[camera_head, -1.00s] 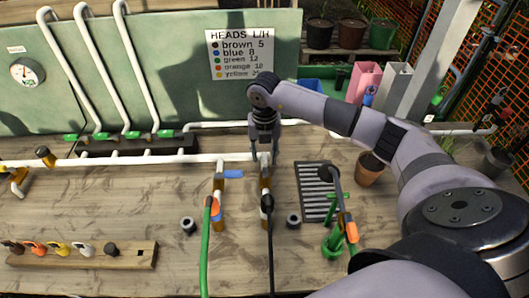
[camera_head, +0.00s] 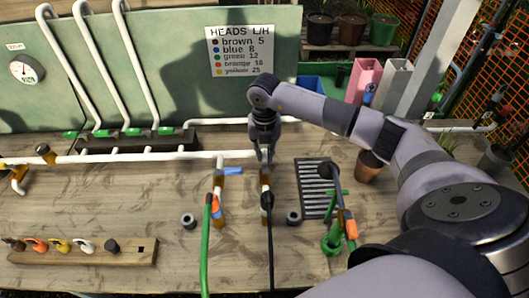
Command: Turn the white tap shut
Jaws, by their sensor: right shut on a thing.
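My right gripper (camera_head: 264,153) points down at the right-hand end of the white pipe (camera_head: 205,156). Its fingers are shut on the white tap (camera_head: 265,168) on the right branch. The gripper hides most of the tap, so I cannot make out the angle of its handle. Below it the branch (camera_head: 266,184) runs to a black hose (camera_head: 269,225). On the branch to the left, a tap with a blue handle (camera_head: 232,171) points right, above a green hose (camera_head: 206,235). My left gripper is not in view.
A dark grate (camera_head: 312,190) and a green stand (camera_head: 332,240) with an orange-tipped part are to the right. Two dark rings lie beside the branches. A wooden rack (camera_head: 120,253) holds coloured heads at front left. The left-middle table is clear.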

